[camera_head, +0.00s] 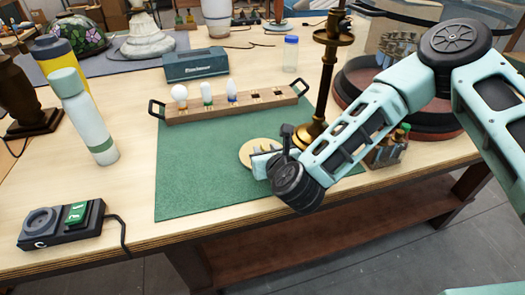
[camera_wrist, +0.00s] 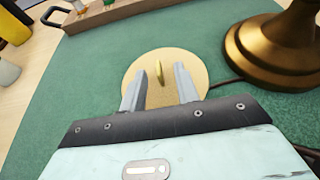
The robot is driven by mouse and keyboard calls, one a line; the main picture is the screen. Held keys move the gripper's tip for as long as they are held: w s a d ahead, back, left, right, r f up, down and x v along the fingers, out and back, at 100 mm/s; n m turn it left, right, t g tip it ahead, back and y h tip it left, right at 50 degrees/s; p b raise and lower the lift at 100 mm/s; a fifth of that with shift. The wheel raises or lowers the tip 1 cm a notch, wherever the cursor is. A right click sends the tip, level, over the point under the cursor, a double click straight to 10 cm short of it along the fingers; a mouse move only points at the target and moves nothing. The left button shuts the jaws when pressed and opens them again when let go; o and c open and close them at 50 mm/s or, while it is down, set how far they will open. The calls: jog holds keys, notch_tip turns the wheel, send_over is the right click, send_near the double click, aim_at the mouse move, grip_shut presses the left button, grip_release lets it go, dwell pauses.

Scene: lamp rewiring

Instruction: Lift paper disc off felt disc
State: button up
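A round tan disc (camera_wrist: 200,62) with a small upright yellow tab (camera_wrist: 159,72) lies on the green mat. It also shows in the head view (camera_head: 247,151), partly hidden by my gripper. I cannot tell paper from felt here; only one round outline shows, and any layer underneath is hidden. My gripper (camera_wrist: 159,80) is open over the disc, with one finger on each side of the tab. Neither finger appears to touch the tab. In the head view my gripper (camera_head: 262,163) is low over the mat, at the disc's near right side.
A brass lamp stand (camera_head: 325,75) rises close to the right of the disc, with a dark cord by its base. A wooden bulb rack (camera_head: 190,115) stands at the mat's back edge. The green mat (camera_head: 195,185) is clear to the left.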

aim_at(263, 148)
jog(key=shift+x, duration=1.6)
jog(key=shift+a, duration=0.1)
jog(key=shift+c, duration=0.3)
grip_shut()
